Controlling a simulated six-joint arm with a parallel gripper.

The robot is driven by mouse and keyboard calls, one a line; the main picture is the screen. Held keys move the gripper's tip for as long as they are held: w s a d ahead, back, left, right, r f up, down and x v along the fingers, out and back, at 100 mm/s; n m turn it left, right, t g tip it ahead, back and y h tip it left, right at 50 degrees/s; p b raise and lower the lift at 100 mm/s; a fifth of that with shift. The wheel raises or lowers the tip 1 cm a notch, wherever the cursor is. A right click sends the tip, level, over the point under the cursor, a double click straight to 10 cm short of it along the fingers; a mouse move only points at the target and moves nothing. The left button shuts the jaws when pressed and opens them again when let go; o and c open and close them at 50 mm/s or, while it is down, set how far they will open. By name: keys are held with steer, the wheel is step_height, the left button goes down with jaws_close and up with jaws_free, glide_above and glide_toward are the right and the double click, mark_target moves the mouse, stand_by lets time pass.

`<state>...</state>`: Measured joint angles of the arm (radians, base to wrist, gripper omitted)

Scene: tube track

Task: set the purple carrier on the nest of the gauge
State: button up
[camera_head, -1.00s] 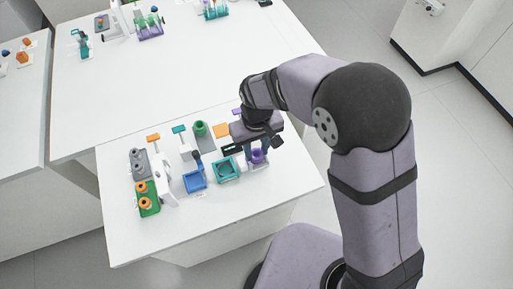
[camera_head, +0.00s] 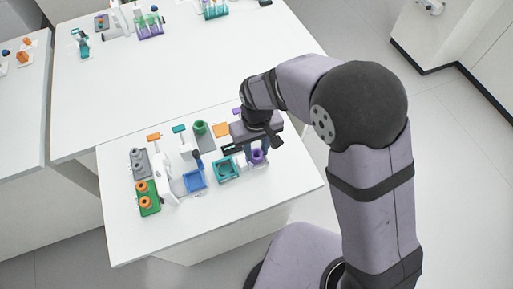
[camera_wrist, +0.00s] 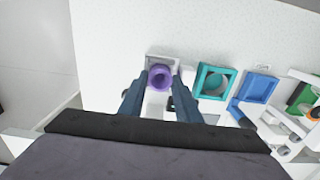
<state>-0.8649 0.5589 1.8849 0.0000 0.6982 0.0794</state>
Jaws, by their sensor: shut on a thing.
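The purple carrier (camera_head: 258,156) is a short round piece with a hollow middle, near the right end of the row of parts. It also shows in the wrist view (camera_wrist: 160,77), between the fingers. My gripper (camera_wrist: 160,92) is shut on it, one finger on each side. A pale square holder (camera_wrist: 163,62) shows around and beneath the carrier; I cannot tell whether they touch. I cannot clearly tell which fixture is the gauge, and its nest is not clearly visible.
A teal square frame (camera_head: 226,169) stands just left of the carrier, then a blue tray (camera_head: 195,181) and a white fixture (camera_head: 165,184). A green tray with orange rings (camera_head: 149,203) is at far left. The table front (camera_head: 235,215) is clear.

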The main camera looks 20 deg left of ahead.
steer(key=o, duration=0.9)
steer(key=shift+w, duration=0.1)
steer(key=shift+o, duration=0.2)
steer(key=shift+r, duration=0.1)
steer(key=shift+a+r, duration=0.2)
steer(key=shift+r, duration=0.3)
step_height(320, 180, up, 6)
steer(key=b, duration=0.2)
steer(key=shift+d, duration=0.35)
